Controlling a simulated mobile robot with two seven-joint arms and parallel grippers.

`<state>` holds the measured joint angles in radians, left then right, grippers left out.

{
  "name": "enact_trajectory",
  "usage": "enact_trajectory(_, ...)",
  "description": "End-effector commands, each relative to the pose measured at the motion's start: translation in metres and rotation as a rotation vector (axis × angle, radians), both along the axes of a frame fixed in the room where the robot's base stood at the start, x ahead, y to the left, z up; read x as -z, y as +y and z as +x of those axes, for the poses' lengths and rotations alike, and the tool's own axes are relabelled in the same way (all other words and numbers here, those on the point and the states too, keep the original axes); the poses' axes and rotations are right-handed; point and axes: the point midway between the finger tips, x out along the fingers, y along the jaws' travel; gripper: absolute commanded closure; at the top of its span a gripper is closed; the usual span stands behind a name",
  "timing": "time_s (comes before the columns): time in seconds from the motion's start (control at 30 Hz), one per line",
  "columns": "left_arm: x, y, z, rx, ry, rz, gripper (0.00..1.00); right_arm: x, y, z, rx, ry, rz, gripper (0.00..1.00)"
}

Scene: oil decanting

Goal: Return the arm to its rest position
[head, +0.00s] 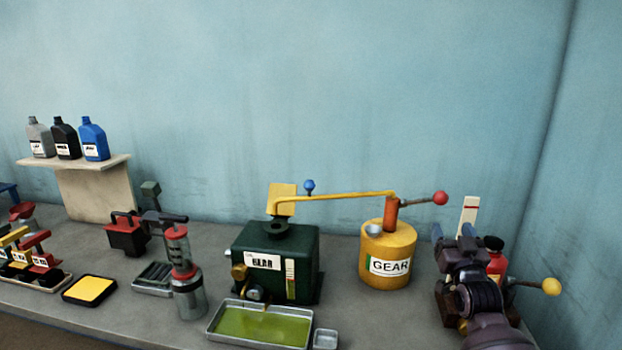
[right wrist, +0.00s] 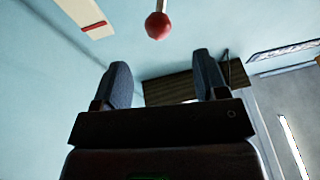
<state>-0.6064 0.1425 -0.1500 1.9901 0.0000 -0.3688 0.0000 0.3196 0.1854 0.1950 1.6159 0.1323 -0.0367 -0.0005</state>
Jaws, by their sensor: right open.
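My right gripper (head: 452,232) is at the right of the bench in the head view, with its arm coming up from the lower right. It is open, and nothing shows between its fingers; the right wrist view also shows the spread fingers (right wrist: 160,72). A yellow drum (head: 375,258) labelled GEAR stands to its left, with a gap between. The drum's pump handle ends in a red ball (head: 440,198), just above the gripper. A red ball (right wrist: 157,26) also shows beyond the fingertips in the right wrist view. My left gripper is in neither view.
A red bottle (head: 497,262) and a yellow-knobbed lever (head: 551,286) are close to my right arm. A dark green gearbox (head: 304,245) stands left of the drum, behind a tray of greenish oil (head: 218,318). A grey cylinder pump (head: 187,292) stands farther left.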

Motion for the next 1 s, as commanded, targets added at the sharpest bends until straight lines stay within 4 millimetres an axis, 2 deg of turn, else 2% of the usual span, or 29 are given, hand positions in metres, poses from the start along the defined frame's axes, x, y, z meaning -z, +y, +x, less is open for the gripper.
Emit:
enact_trajectory(0.07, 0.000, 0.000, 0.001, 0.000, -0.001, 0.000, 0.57, -0.008, 0.017, -0.002, -0.021, 0.022, -0.024, 0.33)
enact_trajectory(0.1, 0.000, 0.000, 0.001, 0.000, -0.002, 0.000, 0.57, -0.001, 0.025, -0.008, -0.031, 0.054, -0.037, 0.33)
enact_trajectory(0.27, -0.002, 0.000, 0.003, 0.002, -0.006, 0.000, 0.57, 0.039, 0.042, -0.035, -0.051, 0.163, -0.069, 0.33)
enact_trajectory(0.47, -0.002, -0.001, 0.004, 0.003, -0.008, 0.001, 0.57, 0.100, 0.059, -0.081, -0.071, 0.310, -0.096, 0.33)
enact_trajectory(0.7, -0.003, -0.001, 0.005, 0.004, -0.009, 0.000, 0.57, 0.187, 0.077, -0.169, -0.094, 0.528, -0.106, 0.33)
enact_trajectory(1.0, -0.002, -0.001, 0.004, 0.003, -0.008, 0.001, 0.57, 0.272, 0.092, -0.290, -0.108, 0.760, -0.073, 0.33)
